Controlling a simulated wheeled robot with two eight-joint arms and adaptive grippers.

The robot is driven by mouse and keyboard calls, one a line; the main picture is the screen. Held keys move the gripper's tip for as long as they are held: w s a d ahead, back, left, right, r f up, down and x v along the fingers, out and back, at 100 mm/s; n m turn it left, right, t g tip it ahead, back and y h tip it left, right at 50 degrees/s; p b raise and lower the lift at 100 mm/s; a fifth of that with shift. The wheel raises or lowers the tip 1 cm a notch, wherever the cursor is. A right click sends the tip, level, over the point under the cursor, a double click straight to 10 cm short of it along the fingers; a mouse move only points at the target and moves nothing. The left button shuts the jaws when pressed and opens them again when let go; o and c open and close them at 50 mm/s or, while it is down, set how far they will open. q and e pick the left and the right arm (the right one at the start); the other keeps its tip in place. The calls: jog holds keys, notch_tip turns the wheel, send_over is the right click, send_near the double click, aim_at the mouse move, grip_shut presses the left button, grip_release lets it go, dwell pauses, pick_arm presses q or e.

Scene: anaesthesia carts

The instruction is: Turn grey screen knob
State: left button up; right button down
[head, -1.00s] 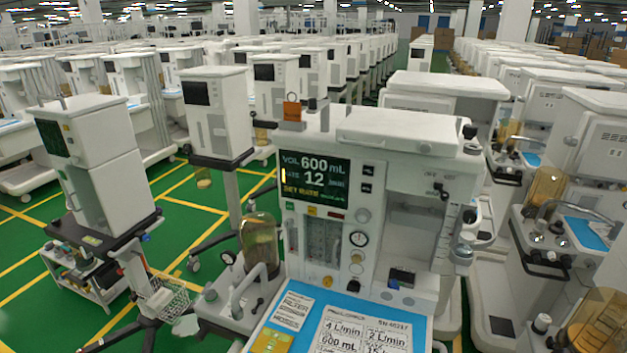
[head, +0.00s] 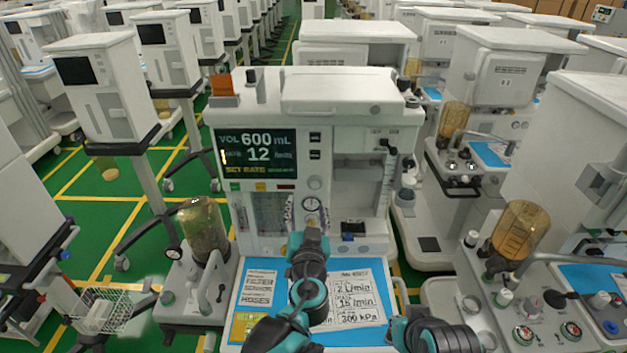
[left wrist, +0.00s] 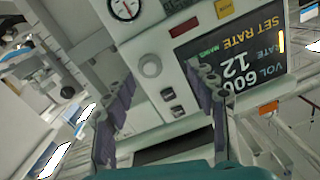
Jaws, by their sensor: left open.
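The grey screen knob (head: 315,182) sits on the white front panel of the middle cart, right of and below the black screen (head: 257,159). The screen reads VOL 600 mL, 12 and SET RATE. In the left wrist view the knob (left wrist: 149,65) is a round grey dial beside the screen (left wrist: 240,55), which appears upside down. My left gripper (head: 312,210) is in front of the panel, just below the knob in the head view. Its two fingers stand apart in the left wrist view (left wrist: 163,85), with the knob beyond the gap between them; nothing is held.
A round gauge (head: 312,205) sits below the knob. Two black switches (head: 315,137) lie above it. A blue work surface (head: 238,290) with printed cards lies below my arm. An amber canister (head: 203,232) stands at left. Other carts stand close on the right.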

aim_at(315, 186)
pick_arm(q)
jog(key=shift+m+h, duration=0.3)
jog(key=w, duration=0.2)
jog(key=w+d, duration=0.1)
jog(key=w, duration=0.2)
jog(key=w+d+b, duration=0.1)
jog(key=w, duration=0.2)
jog(key=shift+r, duration=0.2)
jog(key=shift+s, duration=0.1)
jog(key=c, duration=1.2)
